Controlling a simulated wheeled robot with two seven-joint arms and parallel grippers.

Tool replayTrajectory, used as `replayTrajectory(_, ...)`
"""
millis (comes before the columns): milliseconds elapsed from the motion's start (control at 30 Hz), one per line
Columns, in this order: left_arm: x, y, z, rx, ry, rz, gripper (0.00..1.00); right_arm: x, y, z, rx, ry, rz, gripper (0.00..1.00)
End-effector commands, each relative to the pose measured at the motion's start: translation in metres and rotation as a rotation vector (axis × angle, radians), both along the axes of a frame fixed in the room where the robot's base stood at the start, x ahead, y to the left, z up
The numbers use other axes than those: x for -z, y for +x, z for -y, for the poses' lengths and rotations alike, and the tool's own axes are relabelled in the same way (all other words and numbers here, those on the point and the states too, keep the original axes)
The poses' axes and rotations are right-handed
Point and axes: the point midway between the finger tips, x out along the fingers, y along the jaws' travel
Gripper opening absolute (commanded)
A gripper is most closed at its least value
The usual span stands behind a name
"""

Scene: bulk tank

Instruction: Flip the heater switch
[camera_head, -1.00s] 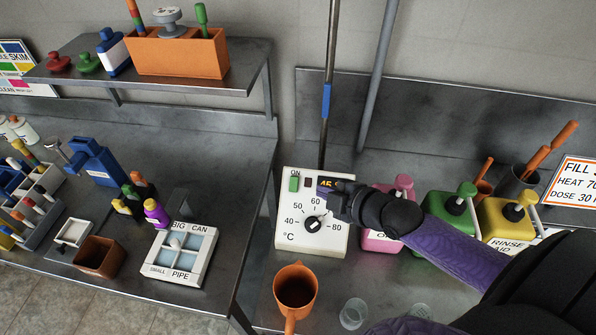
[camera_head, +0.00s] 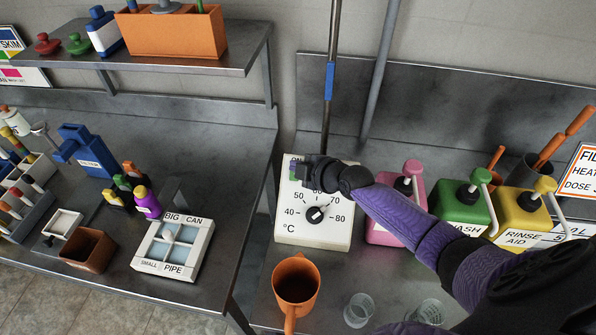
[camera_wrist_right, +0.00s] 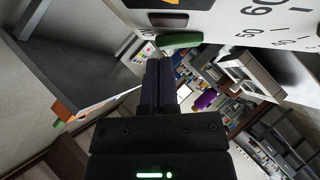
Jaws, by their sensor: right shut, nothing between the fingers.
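The white heater box (camera_head: 318,231) stands on the right-hand metal counter, with a temperature dial (camera_head: 316,214) marked in °C. My right gripper (camera_head: 299,169) is at the upper left of its face and hides the display and most of the switch there. In the right wrist view, the green heater switch (camera_wrist_right: 180,41) sticks out from the white face just beyond the fingertips. The right gripper (camera_wrist_right: 160,62) is shut and empty, its fingers pressed together. Whether the tips touch the switch I cannot tell. My left gripper is not in view.
Pink (camera_head: 395,207), green (camera_head: 461,205) and yellow (camera_head: 520,212) pump bottles stand right of the heater. An orange mug (camera_head: 295,283) and clear cups (camera_head: 358,310) are in front. A vertical rod (camera_head: 329,110) rises behind the box. A gap separates the two counters.

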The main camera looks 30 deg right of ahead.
Motion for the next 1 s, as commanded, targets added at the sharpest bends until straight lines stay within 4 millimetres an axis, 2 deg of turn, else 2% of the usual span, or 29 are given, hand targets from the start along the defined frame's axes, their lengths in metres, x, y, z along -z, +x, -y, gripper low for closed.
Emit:
replayTrajectory(367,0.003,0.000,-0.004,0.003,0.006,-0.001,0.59,0.002,0.002,0.002,0.000,0.002,-0.001,0.00)
replayTrajectory(533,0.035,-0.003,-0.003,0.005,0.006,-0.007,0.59,0.013,0.010,0.009,-0.001,0.078,-0.106,0.00)
replayTrajectory(600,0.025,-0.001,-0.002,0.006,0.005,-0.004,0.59,0.007,0.009,0.007,0.000,0.080,-0.104,0.00)
replayTrajectory(1000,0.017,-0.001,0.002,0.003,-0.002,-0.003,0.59,0.009,0.001,0.002,0.000,0.078,-0.109,0.00)
